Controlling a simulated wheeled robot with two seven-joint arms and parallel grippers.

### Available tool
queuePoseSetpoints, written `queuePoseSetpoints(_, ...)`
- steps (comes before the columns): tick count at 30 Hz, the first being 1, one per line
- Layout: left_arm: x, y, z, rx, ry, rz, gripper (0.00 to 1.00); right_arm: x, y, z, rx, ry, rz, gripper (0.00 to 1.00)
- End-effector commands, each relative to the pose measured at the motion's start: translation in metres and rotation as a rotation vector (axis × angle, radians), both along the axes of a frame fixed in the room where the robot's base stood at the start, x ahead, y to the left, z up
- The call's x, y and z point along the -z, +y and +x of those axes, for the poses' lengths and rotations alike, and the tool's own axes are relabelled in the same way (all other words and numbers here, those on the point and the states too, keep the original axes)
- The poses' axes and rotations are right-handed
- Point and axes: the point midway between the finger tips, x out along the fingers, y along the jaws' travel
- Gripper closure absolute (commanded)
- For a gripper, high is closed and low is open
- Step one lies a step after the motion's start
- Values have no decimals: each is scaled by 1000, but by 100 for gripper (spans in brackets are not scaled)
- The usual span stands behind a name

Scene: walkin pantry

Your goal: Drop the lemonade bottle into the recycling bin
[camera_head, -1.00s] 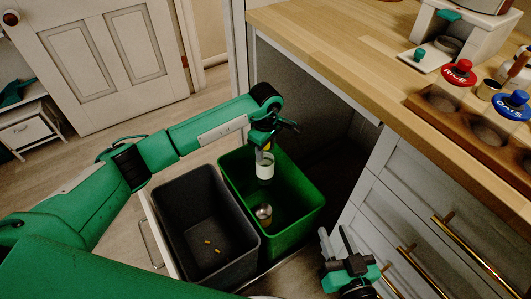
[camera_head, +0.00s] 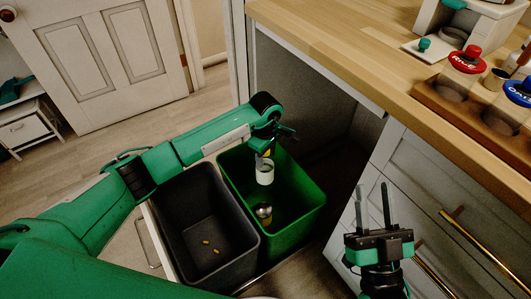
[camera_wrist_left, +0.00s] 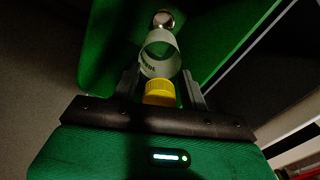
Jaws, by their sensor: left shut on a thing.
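My left gripper (camera_head: 266,157) is shut on the lemonade bottle (camera_head: 265,174), seen with a pale label and a yellow cap. The bottle hangs over the opening of the green bin (camera_head: 308,203), cap toward the gripper. In the left wrist view, the yellow cap (camera_wrist_left: 160,92) is between the fingers, with the pale label ring (camera_wrist_left: 161,55) beyond it. The clear parts of the bottle are hard to make out. My right gripper (camera_head: 375,200) is open and empty, right of the green bin in front of the drawers.
A dark grey bin (camera_head: 186,245) with several small yellowish bits stands left of the green bin. A metal can (camera_head: 264,211) is inside the green bin. The wooden counter (camera_head: 330,45) edge and drawer fronts (camera_head: 425,190) are on the right.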

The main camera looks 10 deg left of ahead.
Motion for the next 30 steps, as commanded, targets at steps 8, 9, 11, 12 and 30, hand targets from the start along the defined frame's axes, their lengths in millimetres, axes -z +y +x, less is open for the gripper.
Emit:
queuePoseSetpoints(8, 9, 0, 0, -1, 0, 0, 88, -20, -7, -6, 17, -119, 28, 64)
queuePoseSetpoints(9, 10, 0, 0, -1, 0, 0, 88, -21, -7, -6, 17, -126, 30, 64)
queuePoseSetpoints(11, 10, 0, 0, -1, 0, 0, 88, -22, -8, -6, 18, -130, 30, 64)
queuePoseSetpoints(12, 10, 0, 0, -1, 0, 0, 88, -22, -8, -6, 19, -132, 31, 64)
queuePoseSetpoints(30, 9, 0, 0, -1, 0, 0, 31, -22, -8, -7, 19, -131, 31, 64)
